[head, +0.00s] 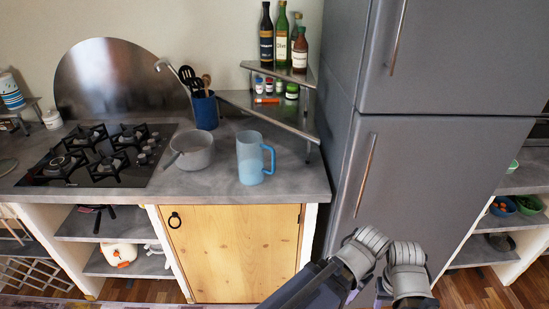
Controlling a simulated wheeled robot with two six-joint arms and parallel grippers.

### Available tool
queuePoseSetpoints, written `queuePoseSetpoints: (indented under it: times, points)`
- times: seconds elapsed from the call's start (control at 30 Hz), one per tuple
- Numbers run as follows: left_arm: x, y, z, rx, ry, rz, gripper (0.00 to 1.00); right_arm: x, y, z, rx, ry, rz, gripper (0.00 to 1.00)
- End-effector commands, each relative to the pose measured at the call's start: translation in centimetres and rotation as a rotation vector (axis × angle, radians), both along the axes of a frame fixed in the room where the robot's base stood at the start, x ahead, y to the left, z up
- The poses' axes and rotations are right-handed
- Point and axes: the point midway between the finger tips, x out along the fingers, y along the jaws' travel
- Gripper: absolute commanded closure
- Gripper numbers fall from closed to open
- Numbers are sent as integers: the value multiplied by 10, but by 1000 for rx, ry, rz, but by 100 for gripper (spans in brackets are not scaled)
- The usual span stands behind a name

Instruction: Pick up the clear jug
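The clear jug (249,160) is a tall, see-through, blue-tinted pitcher with a blue handle on its right side. It stands upright on the grey counter (225,192), near the front edge and right of the grey saucepan (195,152). Nothing touches the jug. Links of my own arm show at the bottom right, in front of the fridge and well apart from the jug.
A blue utensil holder (205,112) stands behind the saucepan, and a gas hob (95,155) lies to the left. A corner shelf (262,105) with bottles and jars stands behind the jug. The tall grey fridge (440,170) bounds the counter's right side.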

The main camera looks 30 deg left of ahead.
Motion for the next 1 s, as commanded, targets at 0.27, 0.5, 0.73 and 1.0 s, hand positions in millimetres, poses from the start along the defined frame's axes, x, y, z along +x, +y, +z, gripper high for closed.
queuePoseSetpoints:
  times: [0.27,0.5,0.73,1.0]
  points:
    - [34,-4,-13,-216,-67,289,47,0,0,-13,0,0,0,50]
    - [147,34,18,-870,-169,1192,47,0,0,-39,0,0,0,50]
    - [227,186,93,-1627,-77,2039,47,0,0,-62,0,0,0,50]
    - [224,334,138,1999,-151,-2159,47,0,0,-73,0,0,0,50]
